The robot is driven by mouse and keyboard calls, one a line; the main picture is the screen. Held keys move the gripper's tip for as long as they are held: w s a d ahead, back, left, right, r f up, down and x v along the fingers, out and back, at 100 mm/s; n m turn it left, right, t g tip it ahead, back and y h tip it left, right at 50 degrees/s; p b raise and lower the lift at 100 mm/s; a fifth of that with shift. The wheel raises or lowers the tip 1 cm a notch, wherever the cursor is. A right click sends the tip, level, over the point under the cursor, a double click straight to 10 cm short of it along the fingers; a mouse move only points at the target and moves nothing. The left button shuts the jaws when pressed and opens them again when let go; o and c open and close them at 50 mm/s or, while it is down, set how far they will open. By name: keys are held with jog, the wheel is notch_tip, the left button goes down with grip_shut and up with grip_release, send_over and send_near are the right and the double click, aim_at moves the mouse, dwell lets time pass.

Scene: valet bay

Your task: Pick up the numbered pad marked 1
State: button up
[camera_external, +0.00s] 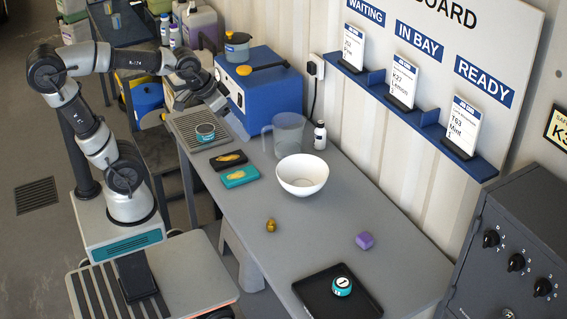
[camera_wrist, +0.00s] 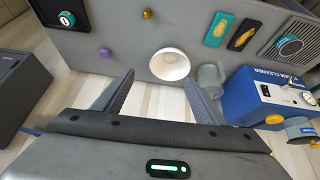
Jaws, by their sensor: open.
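The pad marked 1 (camera_external: 342,286) is a round teal piece with a white top and a dark numeral. It sits on a black tray (camera_external: 318,299) at the near end of the grey table. In the wrist view the pad (camera_wrist: 67,19) is at the top left, on the tray (camera_wrist: 45,42). My gripper (camera_external: 238,125) is up over the far part of the table, by the blue steam cleaner, well away from the pad. In the wrist view my gripper (camera_wrist: 160,92) has its two fingers wide apart with nothing between them.
A similar teal round piece (camera_external: 205,132) stands on a grille at the table's far end. A white bowl (camera_external: 302,176), clear jug (camera_external: 284,136), purple block (camera_external: 365,241) and small brass object (camera_external: 271,225) stand on the table. A dark cabinet (camera_external: 515,250) is at right.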

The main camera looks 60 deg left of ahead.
jog(key=w+d+f+g+b, duration=0.1)
jog(key=w+d+f, duration=0.4)
jog(key=w+f, duration=0.1)
jog(key=m+h, duration=0.1)
jog(key=m, duration=0.4)
send_near(342, 283)
jog(key=shift+g, duration=0.4)
jog(key=w+f, duration=0.2)
jog(key=f, duration=0.1)
jog(key=shift+w+d, duration=0.1)
jog(key=shift+w, duration=0.3)
jog(key=x, duration=0.2)
jog(key=s+x, duration=0.1)
jog(key=x, duration=0.1)
jog(key=shift+w+f+p, duration=0.15)
jog(key=shift+f+p, duration=0.2)
jog(key=shift+f, duration=0.05)
jog(key=shift+w+d+f, duration=0.15)
jog(key=shift+w+f, duration=0.05)
jog(key=shift+f, duration=0.25)
jog(key=c, duration=1.1)
